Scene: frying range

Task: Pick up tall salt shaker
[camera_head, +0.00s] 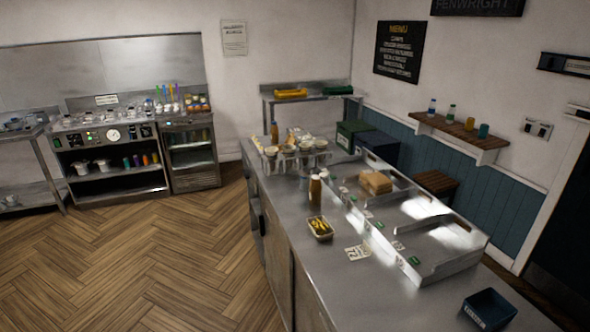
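I cannot single out a tall salt shaker with certainty at this distance. A tall brownish upright container (315,189) stands on the steel counter (330,262), close behind a small tray of yellow-brown food (320,228). Another slim brown bottle (274,133) stands at the counter's far end, beside several small pale tubs (288,149). Neither of my grippers is in view.
A steel divided bin unit (450,266) fills the counter's right side, with a tan block (375,182) inside. A dark blue box (489,309) sits at the near right. A wall shelf (458,131) holds several bottles. Open wooden floor (160,255) lies left of the counter.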

